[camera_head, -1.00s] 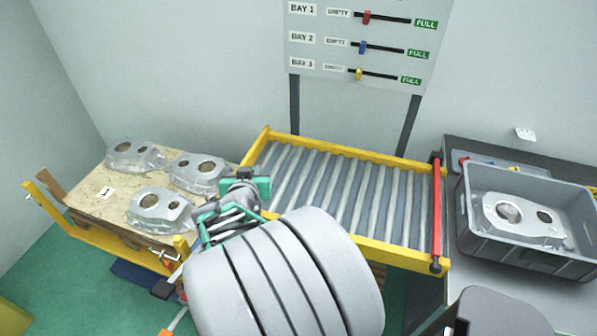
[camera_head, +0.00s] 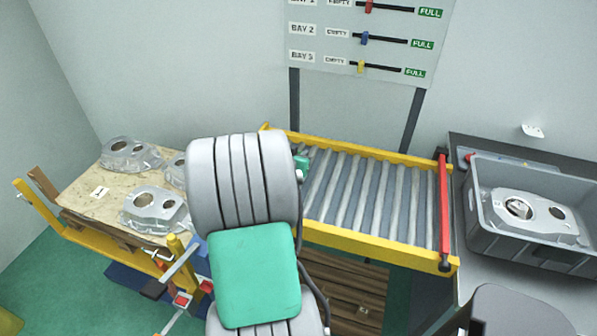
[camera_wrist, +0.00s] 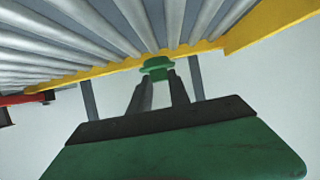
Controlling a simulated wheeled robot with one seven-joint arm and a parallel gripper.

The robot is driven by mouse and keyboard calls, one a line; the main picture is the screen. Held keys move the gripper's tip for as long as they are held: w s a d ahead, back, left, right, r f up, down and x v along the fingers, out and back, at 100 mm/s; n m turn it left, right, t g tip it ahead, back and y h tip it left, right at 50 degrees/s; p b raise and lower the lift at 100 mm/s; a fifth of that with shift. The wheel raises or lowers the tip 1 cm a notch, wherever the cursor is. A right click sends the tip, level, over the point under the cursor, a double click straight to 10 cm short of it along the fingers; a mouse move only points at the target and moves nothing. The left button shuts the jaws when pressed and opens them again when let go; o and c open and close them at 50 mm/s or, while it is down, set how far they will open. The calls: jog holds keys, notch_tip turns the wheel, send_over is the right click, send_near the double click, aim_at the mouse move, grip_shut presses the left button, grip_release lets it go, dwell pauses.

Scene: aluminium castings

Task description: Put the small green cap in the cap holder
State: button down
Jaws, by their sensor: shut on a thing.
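The small green cap (camera_wrist: 157,66) is between the fingertips of my gripper (camera_wrist: 160,78) in the wrist view. My gripper is shut on it, in front of the conveyor's yellow rail in that view. In the head view my arm covers most of the gripper, and only a green part (camera_head: 302,163) shows beside the arm, over the left end of the rollers. The cap cannot be made out there. I cannot surely identify the cap holder in either view.
A roller conveyor (camera_head: 365,195) with yellow rails and a red end bar (camera_head: 444,205) is empty. Metal castings (camera_head: 153,206) lie on a pallet at left. A grey crate (camera_head: 490,243) at right holds another casting (camera_head: 530,215). A small white bracket (camera_head: 532,130) is on the wall.

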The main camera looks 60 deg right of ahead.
jog(key=f, duration=0.1)
jog(key=f+b, duration=0.1)
jog(key=d+f, duration=0.1)
jog(key=f, duration=0.1)
jog(key=shift+w+b, duration=0.3)
jog(key=shift+b, duration=0.05)
jog(key=shift+a, duration=0.1)
jog(key=shift+f, duration=0.3)
jog(key=c, duration=1.2)
grip_release()
jog(key=shift+r, duration=0.15)
jog(key=shift+c, duration=0.2)
